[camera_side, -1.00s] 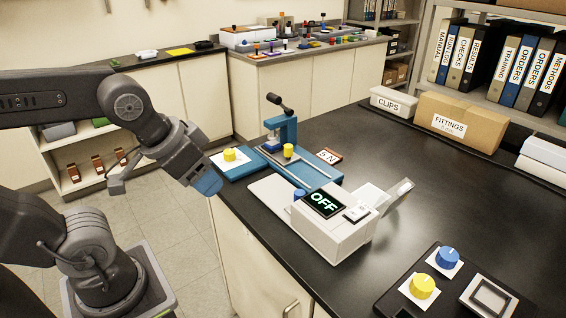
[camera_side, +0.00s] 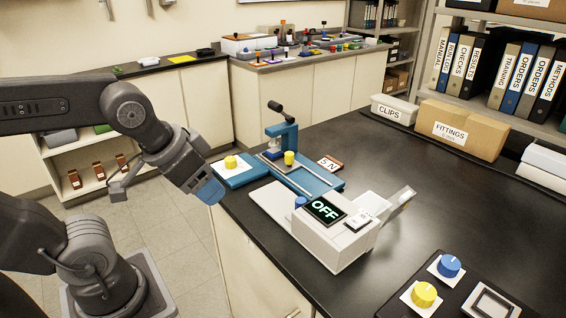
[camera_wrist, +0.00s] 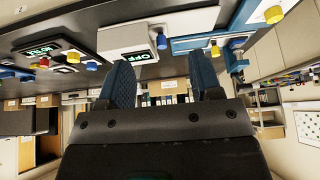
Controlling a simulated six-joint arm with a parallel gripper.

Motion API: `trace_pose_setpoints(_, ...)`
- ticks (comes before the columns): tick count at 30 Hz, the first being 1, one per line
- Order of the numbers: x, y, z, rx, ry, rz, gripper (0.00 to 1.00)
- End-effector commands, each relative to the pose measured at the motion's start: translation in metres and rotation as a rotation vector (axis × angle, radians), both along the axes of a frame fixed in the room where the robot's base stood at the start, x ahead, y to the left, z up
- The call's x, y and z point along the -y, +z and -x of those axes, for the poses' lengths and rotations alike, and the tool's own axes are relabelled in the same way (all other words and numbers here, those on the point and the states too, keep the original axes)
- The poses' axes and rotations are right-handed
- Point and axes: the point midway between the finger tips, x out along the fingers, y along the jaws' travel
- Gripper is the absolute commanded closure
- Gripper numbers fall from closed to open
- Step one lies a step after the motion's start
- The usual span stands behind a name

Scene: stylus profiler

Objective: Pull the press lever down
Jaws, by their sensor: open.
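The blue press (camera_side: 288,136) stands upright on a blue base with rails on the black bench. Its press lever (camera_side: 276,107), a dark arm with a black grip, slants up to the left above the press. My gripper (camera_side: 211,191) is at the bench's left edge, lower than the lever in the picture and apart from it. The gripper (camera_wrist: 162,65) is open and empty in the wrist view, with its two blue fingers spread. The press seems to show at the upper right of the wrist view, but the lever is hard to make out there.
A white instrument (camera_side: 335,245) with an OFF display stands in front of the press. A blue plate with a yellow knob (camera_side: 231,162) lies left of the press, near my gripper. Boxes and binders line the back right. The bench's right middle is clear.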

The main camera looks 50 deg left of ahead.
Motion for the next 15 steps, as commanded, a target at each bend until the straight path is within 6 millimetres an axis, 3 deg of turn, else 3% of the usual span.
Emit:
trace_pose_setpoints(5, -0.006, 0.026, -0.023, -0.028, 0.007, -0.01, 0.3)
trace_pose_setpoints(15, -0.048, 0.112, -0.13, -0.171, 0.016, -0.043, 0.3)
